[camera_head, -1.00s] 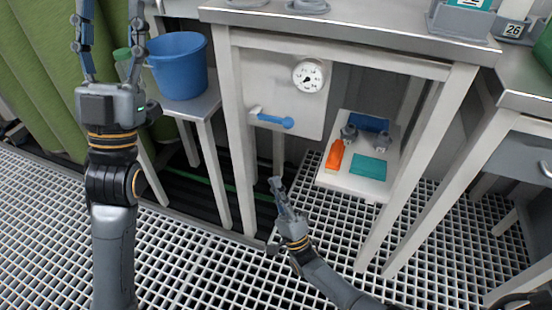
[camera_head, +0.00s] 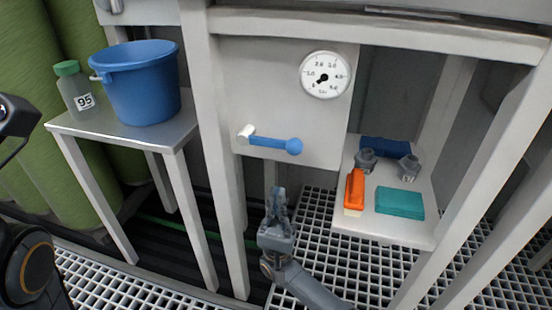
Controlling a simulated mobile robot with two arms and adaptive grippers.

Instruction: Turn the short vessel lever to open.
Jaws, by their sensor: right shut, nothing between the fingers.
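The blue lever (camera_head: 270,142) lies nearly horizontal on the grey panel (camera_head: 240,80), with its pale pivot at the left end and a round blue knob at the right end. A white pressure gauge (camera_head: 325,75) sits above it to the right. My right gripper (camera_head: 277,193) is below the lever, fingers pointing up, shut and empty, apart from the lever. My left gripper is out of view; only part of my left arm shows at the left edge.
A blue bucket (camera_head: 142,88) and a bottle labelled 95 (camera_head: 77,92) stand on a side table (camera_head: 75,127). A low white shelf (camera_head: 400,232) at right holds an orange tool (camera_head: 355,190), a teal block (camera_head: 400,203), a blue item (camera_head: 387,147) and small grey fittings (camera_head: 409,168). Table legs flank the panel.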

